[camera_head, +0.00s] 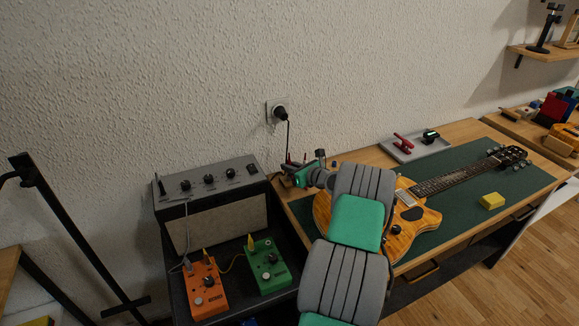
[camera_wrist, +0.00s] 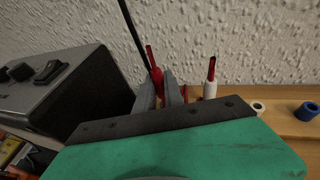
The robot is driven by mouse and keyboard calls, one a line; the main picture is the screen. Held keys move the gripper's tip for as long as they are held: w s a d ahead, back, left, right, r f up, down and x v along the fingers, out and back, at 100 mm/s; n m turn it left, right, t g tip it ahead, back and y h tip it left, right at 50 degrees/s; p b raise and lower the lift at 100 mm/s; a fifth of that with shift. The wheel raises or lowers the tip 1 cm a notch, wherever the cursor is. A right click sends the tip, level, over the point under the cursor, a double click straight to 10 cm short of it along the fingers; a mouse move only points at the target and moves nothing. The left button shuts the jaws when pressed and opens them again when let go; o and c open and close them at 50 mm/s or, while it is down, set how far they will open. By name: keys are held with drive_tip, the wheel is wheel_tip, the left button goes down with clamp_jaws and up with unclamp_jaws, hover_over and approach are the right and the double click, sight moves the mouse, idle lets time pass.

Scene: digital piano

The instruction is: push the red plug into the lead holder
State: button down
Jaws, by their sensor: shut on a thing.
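My gripper (camera_wrist: 166,92) is shut on the red plug (camera_wrist: 154,62), which stands up between its fingers, slightly tilted in the wrist view. The dark finger mount and green wrist cover hide the plug's lower end, so I cannot tell whether it touches the holder. The wooden lead holder (camera_wrist: 283,123) seems to lie to the right, with a white ring (camera_wrist: 258,107) and a blue ring (camera_wrist: 309,112). A second lead with a white sleeve and red top (camera_wrist: 210,78) stands right of my fingers. In the head view my gripper (camera_head: 296,172) is at the bench's back left corner.
The grey amplifier (camera_head: 218,225) stands close to the left. An orange guitar (camera_head: 405,225) lies on the green mat (camera_head: 465,205). A grey tray (camera_head: 422,148) sits at the back. A black cable (camera_head: 288,137) hangs from the wall socket behind my gripper.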

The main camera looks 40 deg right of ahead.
drive_tip(key=shift+f+b, duration=0.5)
drive_tip(key=shift+f, duration=0.55)
drive_tip(key=c, duration=1.4)
unclamp_jaws()
drive_tip(key=shift+o, duration=0.2)
drive_tip(key=shift+r, duration=0.1)
wheel_tip(320, 180, up, 3)
drive_tip(key=shift+f, duration=0.2)
drive_tip(key=s+a+r+p, duration=0.1)
drive_tip(key=s+a+r, duration=0.7)
drive_tip(key=s+r, duration=0.2)
drive_tip(key=shift+s, duration=0.8)
